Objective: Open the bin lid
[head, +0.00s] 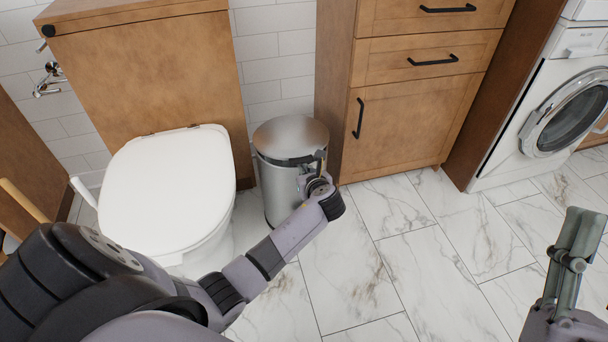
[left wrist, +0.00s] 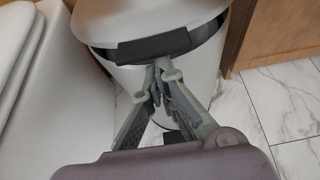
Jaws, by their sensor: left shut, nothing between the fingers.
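The bin (head: 275,188) is a metallic cylinder standing between the toilet and the wooden cabinet. Its round lid (head: 290,134) looks down on the body. In the left wrist view the lid (left wrist: 145,18) fills the top, with a dark tab (left wrist: 152,47) at its front rim. My left gripper (head: 320,158) is at the bin's front right, near the rim. In the left wrist view its fingertips (left wrist: 162,66) meet just below the tab, with nothing between them; whether they touch it I cannot tell. My right gripper (head: 575,240) is at the lower right, seen edge-on, away from the bin.
A white toilet (head: 168,185) stands close on the bin's left. The wooden cabinet (head: 410,115) with black handles is close on its right. A washing machine (head: 560,110) stands farther right. The marble floor (head: 400,240) in front is clear.

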